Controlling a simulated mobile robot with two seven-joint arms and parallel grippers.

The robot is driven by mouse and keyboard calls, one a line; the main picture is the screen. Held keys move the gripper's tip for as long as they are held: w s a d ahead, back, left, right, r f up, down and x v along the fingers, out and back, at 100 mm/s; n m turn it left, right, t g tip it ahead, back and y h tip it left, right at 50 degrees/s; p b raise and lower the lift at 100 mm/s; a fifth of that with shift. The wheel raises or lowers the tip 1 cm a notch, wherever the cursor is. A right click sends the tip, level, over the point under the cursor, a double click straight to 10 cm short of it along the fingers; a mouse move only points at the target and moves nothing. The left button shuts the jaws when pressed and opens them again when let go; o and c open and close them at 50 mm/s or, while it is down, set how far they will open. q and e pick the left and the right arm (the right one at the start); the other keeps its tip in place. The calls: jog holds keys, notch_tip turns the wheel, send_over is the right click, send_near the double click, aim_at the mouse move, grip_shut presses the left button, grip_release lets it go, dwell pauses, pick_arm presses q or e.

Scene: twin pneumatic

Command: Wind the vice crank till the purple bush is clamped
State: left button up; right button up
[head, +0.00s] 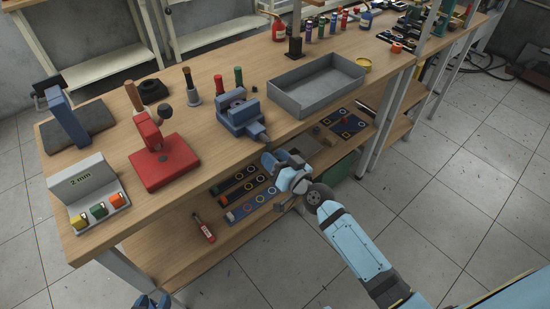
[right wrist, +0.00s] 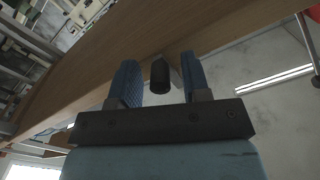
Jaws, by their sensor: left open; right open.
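The blue-grey vice (head: 240,114) stands near the front edge of the workbench, with its crank end (head: 258,134) pointing toward the edge. I cannot make out a purple bush in its jaws. My right gripper (head: 270,161) is open just off the bench edge, below and in front of the crank. In the right wrist view, a dark cylindrical knob (right wrist: 159,76) shows between the two blue fingers, with gaps on both sides. My left gripper (head: 152,301) is open and empty at the bottom edge, partly cut off.
A red press (head: 163,165) and a "2 mm" block with coloured pieces (head: 90,195) stand left of the vice. A grey tray (head: 316,88) stands to its right. The lower shelf holds patterned strips (head: 245,190) and a red tool (head: 204,230).

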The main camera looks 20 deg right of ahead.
grip_shut()
jog(key=shift+r, duration=0.1)
jog(key=shift+a+m+p, duration=0.2)
jog(key=shift+m+p, duration=0.1)
jog(key=shift+m, duration=0.5)
grip_release()
jog(key=v, duration=1.4)
